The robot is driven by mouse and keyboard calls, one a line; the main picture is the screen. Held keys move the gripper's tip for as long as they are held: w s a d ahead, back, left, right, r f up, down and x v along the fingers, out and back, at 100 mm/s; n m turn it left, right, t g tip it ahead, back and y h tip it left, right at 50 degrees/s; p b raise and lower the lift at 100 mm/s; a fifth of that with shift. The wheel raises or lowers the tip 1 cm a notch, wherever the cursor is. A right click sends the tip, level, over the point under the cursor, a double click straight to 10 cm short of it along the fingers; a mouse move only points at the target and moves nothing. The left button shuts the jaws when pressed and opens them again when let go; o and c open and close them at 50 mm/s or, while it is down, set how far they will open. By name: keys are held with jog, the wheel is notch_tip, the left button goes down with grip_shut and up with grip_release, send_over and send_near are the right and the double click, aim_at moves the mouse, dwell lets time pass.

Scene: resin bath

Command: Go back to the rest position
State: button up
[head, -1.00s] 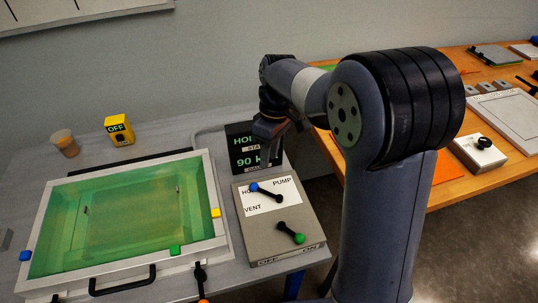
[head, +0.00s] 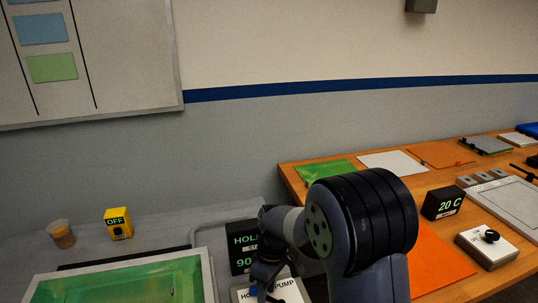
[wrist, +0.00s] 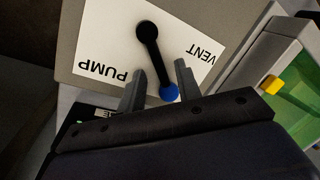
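My gripper (wrist: 159,69) is open in the wrist view, its two fingers apart. Between and beyond them is the black lever (wrist: 148,42) with a blue knob (wrist: 168,92), on a white plate lettered PUMP and VENT (wrist: 105,40). I cannot tell whether a finger touches the knob. In the head view my arm bends down over the control box, and my gripper (head: 264,280) is near the PUMP label (head: 287,291), its fingertips hard to make out.
The green resin bath (head: 35,292) lies at lower left; its frame and yellow tab (wrist: 271,84) show in the wrist view. A dark display (head: 243,240) stands behind my gripper. A yellow OFF box (head: 118,223) and a cup (head: 61,234) are at left; a wooden bench (head: 290,178) is at right.

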dwell(0.4)
jog(key=shift+r, duration=0.1)
notch_tip(320, 180, up, 11)
jog(key=w+d, duration=0.1)
jog(key=w, duration=0.1)
jog(key=f, duration=0.3)
jog(key=s+f, duration=0.1)
jog(key=f, duration=0.3)
jog(key=s+a+f, duration=0.1)
jog(key=f, duration=0.2)
jog(key=shift+f, duration=0.65)
jog(key=shift+w+d+r+m, duration=0.1)
jog(key=shift+w+d+m, duration=0.1)
jog(key=shift+m, duration=0.45)
jog(key=shift+w+d+m, duration=0.15)
jog(key=shift+d+m, duration=0.05)
jog(key=shift+m, duration=0.45)
